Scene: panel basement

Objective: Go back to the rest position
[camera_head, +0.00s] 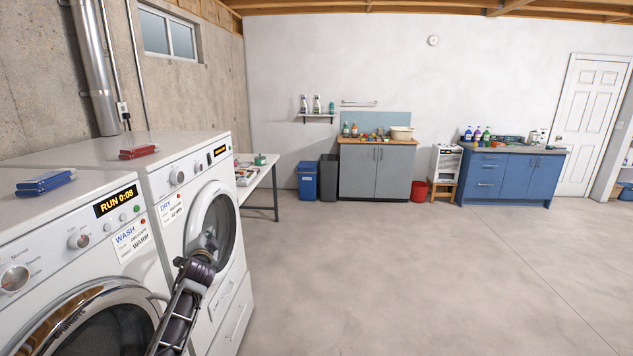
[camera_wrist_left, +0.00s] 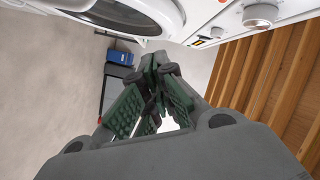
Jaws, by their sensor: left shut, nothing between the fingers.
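My left gripper (camera_head: 206,243) is raised in front of the dryer's round door in the head view. In the left wrist view its green padded fingers (camera_wrist_left: 161,77) meet at the tips, shut with nothing between them. The washer (camera_head: 60,262) at the near left has a display reading RUN 0:08. The dryer (camera_head: 222,225) stands just beyond it, its door shut. Whether my left gripper touches the dryer cannot be told. My right gripper is not in view.
A white table (camera_head: 262,170) stands beyond. A blue bin (camera_head: 307,180), grey cabinet (camera_head: 377,172) and blue cabinet (camera_head: 513,177) line the back wall. The floor (camera_head: 420,270) at right is clear.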

